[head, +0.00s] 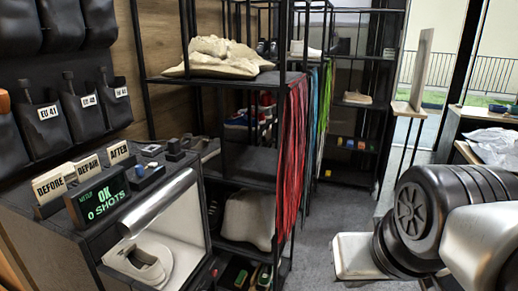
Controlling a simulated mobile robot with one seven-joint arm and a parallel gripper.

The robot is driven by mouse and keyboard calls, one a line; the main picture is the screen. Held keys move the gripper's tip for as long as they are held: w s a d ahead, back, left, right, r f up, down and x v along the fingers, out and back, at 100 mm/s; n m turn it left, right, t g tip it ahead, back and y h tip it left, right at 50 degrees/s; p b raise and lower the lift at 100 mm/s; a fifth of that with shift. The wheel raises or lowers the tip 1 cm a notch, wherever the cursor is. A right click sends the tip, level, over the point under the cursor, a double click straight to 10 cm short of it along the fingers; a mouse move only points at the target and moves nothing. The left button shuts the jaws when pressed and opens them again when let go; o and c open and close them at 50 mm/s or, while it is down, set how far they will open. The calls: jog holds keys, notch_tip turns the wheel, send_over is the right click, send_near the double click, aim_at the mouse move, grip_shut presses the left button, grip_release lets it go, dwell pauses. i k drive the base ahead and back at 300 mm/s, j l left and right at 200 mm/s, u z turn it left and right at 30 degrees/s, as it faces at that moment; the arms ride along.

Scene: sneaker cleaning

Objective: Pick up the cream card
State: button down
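Several small cream cards with black lettering stand upright on top of the dark cabinet at the left in the head view. They include the BEFORE card (49,186), the REPAIR card (88,167) and the AFTER card (119,153). They stand in a row in dark holders, behind a black display (101,203) reading "OK 0 SHOTS". I cannot tell which one is the cream card of the task. My arm shows at the right edge, well apart from the cards.
A lit photo box (198,217) holding a pale shoe (150,262) is at the front of the cabinet. A black shelf rack with shoes and hanging red laces (290,160) stands right of it. Dark labelled pouches (84,112) hang on the wall. Grey floor (318,225) is open in the middle.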

aim_at(118, 153)
jog(key=k+j+u, duration=0.1)
jog(key=j+u, duration=0.2)
jog(key=u, duration=0.15)
jog(key=k+j+u, duration=0.1)
jog(key=j+u, duration=0.3)
jog(key=l, duration=0.1)
